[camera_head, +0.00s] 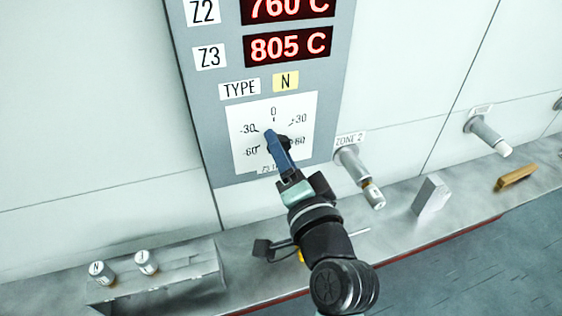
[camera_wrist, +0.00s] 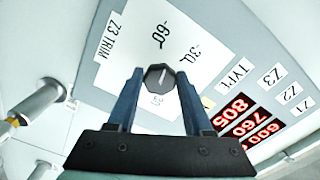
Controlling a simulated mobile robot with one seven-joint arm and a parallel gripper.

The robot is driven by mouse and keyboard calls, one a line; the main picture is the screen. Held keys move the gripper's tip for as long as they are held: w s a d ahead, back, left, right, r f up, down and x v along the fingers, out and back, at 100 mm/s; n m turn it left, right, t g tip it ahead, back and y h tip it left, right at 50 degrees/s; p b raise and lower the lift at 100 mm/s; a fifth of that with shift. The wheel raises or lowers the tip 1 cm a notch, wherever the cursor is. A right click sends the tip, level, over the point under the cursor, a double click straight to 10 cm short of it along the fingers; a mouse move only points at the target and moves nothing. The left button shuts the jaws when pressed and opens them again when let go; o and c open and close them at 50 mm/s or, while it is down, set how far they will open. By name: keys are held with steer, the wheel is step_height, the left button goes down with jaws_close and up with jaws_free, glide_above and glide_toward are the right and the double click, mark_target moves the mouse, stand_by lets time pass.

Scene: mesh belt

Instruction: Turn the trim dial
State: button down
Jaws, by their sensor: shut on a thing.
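The trim dial (camera_wrist: 159,77) is a small dark faceted knob with a pale line on its face, on a white scale plate (camera_wrist: 120,50) lettered "Z3 TRIM". In the head view the plate (camera_head: 302,110) carries marks from -60 through 0 to +60. The dial (camera_head: 285,143) is partly hidden there behind a blue finger. My gripper (camera_wrist: 160,78) has its two blue fingers on either side of the dial, shut on it. The gripper (camera_head: 272,138) reaches the plate from below in the head view. The exact dial reading is hard to make out.
The grey panel (camera_head: 213,120) shows red readouts, including 805 C (camera_head: 288,46), and a yellow N tag (camera_head: 286,82). A ZONE 2 port (camera_head: 352,160) sticks out right of it. The ledge below holds a metal block (camera_head: 430,195), a brass bar (camera_head: 516,178) and a rack (camera_head: 160,285) with labelled plugs.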

steer(key=shift+f+n+b, duration=0.1)
steer(key=shift+n+b, duration=1)
steer(key=shift+n, duration=0.4)
steer(key=shift+c, duration=1.5)
jaws_free()
steer(key=shift+s+d, duration=0.1)
steer(key=b+v, duration=0.3)
steer(key=v, duration=0.9)
steer(key=shift+s, duration=0.35)
steer(key=shift+d, duration=0.1)
